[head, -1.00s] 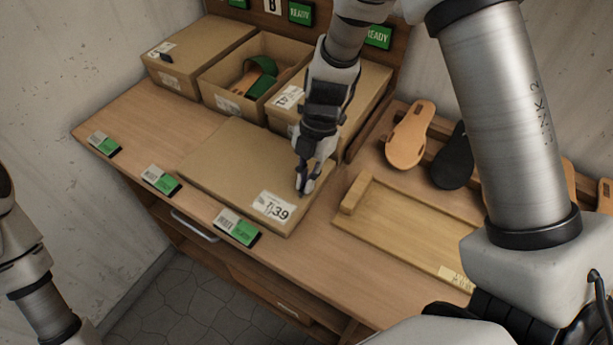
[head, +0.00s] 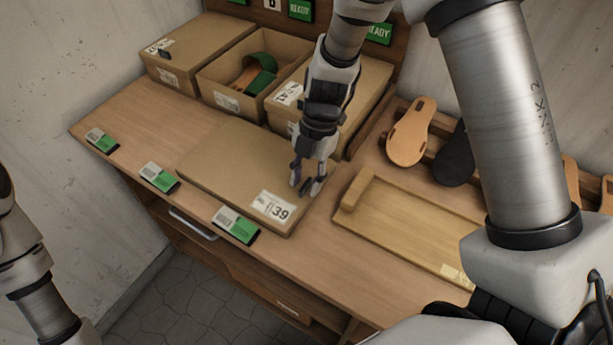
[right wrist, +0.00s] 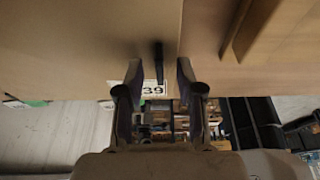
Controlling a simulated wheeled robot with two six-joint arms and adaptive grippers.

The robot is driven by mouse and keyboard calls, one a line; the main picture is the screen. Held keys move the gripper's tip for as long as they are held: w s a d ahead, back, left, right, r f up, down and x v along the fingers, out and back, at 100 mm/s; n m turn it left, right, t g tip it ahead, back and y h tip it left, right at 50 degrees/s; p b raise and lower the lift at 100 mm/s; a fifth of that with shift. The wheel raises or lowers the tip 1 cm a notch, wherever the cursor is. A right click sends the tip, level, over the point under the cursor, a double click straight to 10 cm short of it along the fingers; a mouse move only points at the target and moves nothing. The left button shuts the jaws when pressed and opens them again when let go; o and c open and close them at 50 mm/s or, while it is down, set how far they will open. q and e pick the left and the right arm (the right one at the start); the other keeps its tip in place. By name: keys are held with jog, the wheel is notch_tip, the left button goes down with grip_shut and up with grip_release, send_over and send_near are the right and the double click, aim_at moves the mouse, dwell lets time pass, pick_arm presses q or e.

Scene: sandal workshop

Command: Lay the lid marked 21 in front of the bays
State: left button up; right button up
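A flat cardboard lid (head: 230,165) lies on the bench in front of the bays, with a white label (head: 272,206) that reads 39. The right wrist view also shows that lid (right wrist: 80,50). My right gripper (head: 309,188) is over its right edge, open, with a dark tab (right wrist: 158,62) showing between its fingers. I cannot read a 21 on any lid. The left box (head: 190,60) and the right box (head: 355,90) are covered; their labels are too small to read. The middle box (head: 222,85) is open. My left gripper is out of view.
A green and tan sandal (head: 257,75) lies in the middle box. Green-and-white tags (head: 236,226) line the bench's front edge. A wooden board (head: 410,225) with a raised block lies right of the lid. Sandal soles (head: 408,135) stand behind it. Bare bench (head: 130,115) shows at left.

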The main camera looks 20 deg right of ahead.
jog(key=v, duration=1.2)
jog(key=shift+s, duration=0.1)
